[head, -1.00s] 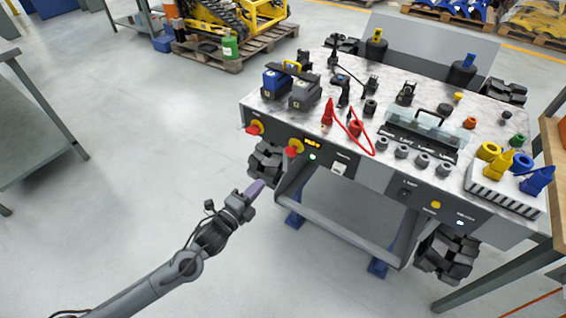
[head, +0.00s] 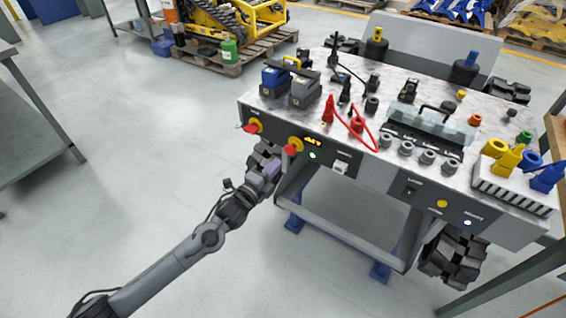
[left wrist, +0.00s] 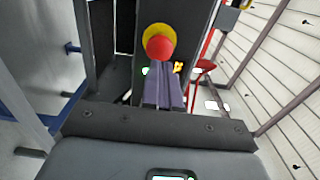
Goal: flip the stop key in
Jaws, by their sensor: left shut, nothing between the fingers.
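Which one is the stop key cannot be read from the labels. My left gripper (head: 272,168) is shut and empty, below and left of the right red key and apart from it. In the left wrist view, a red key (left wrist: 160,48) on a yellow disc stands just beyond the purple fingertips (left wrist: 165,68). Contact cannot be made out. My right gripper is out of view.
A lit yellow display (head: 312,141) and a green lamp (head: 312,156) sit beside the right key. Blue and grey boxes (head: 304,88), a red cable (head: 368,143) and sockets crowd the top. Floor at left is free.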

